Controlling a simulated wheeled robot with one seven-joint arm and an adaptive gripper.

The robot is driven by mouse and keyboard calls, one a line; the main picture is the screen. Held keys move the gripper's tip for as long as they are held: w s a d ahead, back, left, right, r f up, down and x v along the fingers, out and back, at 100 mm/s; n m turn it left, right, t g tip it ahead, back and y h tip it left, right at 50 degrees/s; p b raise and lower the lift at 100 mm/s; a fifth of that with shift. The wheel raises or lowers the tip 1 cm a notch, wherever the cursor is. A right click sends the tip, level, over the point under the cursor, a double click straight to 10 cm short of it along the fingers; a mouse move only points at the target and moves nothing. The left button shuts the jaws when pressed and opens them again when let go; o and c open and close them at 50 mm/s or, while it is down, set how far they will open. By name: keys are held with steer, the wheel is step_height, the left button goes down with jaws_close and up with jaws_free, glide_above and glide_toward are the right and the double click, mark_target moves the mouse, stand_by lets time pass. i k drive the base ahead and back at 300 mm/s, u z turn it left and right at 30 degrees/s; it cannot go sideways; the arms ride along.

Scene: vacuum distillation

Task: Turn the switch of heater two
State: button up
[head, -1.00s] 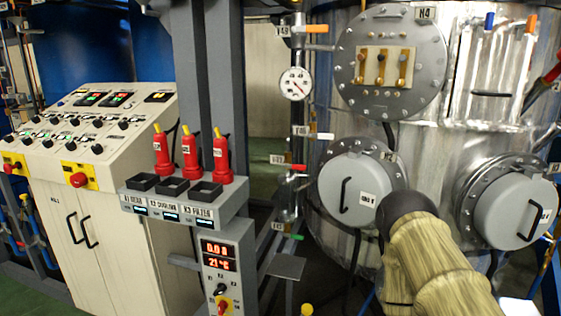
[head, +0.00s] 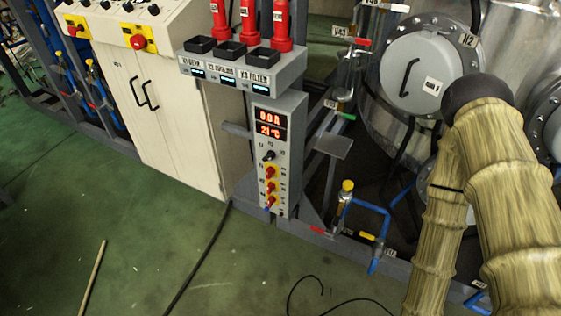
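A grey control box (head: 294,150) stands on a frame right of the cream cabinet. It has a red display (head: 270,125) reading 0.0 A and 21 °C. Below the display are a black rotary knob (head: 268,156) and several red knobs on yellow plates, one of them the upper red switch (head: 270,173). Their small labels are too small to read, so I cannot tell which one is for heater two. A round grey cover (head: 423,72) with a handle sits on the tank, beside a tag that appears to read H2. My gripper is not in view; only my sleeved arm shows at the right.
The cream cabinet (head: 165,110) is to the left. Blue pipes with a yellow-capped valve (head: 347,186) are low on the right. Cables and a rod lie on the green floor (head: 170,250), otherwise open in front.

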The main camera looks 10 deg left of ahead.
mark_target(271, 186)
steer(key=z, duration=0.05)
steer(key=k, duration=0.5)
steer(key=u, duration=1.75)
steer(key=i, duration=0.75)
steer(key=z, duration=0.6)
